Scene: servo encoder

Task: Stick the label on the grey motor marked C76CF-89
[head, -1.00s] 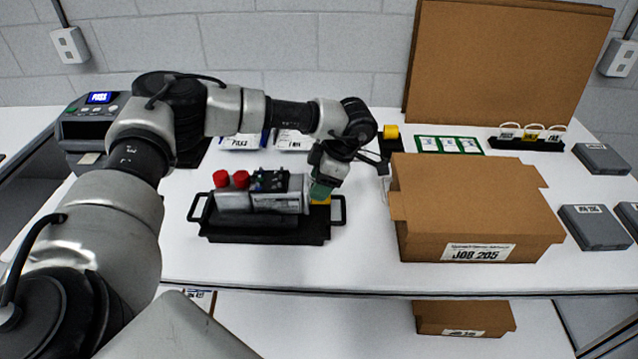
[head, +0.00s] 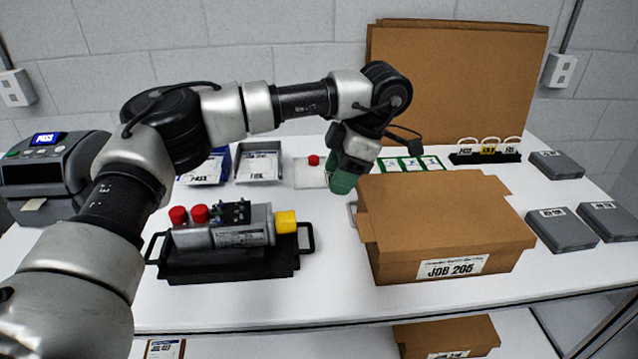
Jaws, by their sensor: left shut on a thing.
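A grey motor (head: 226,232) with two red caps on top and a yellow cap (head: 286,222) at its right end lies in a black tray (head: 232,268). A small printed plate shows on its side, but I cannot read it. My left gripper (head: 342,184) has green fingertips pointing down, to the right of and behind the motor, apart from it. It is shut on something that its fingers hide. My right gripper is not in view.
A cardboard box (head: 448,215) marked JOB 205 stands just right of the gripper. Two bins (head: 259,163), a small printer (head: 50,165), a tag rack (head: 485,156) and flat grey boxes (head: 561,230) surround the work area. The table front is clear.

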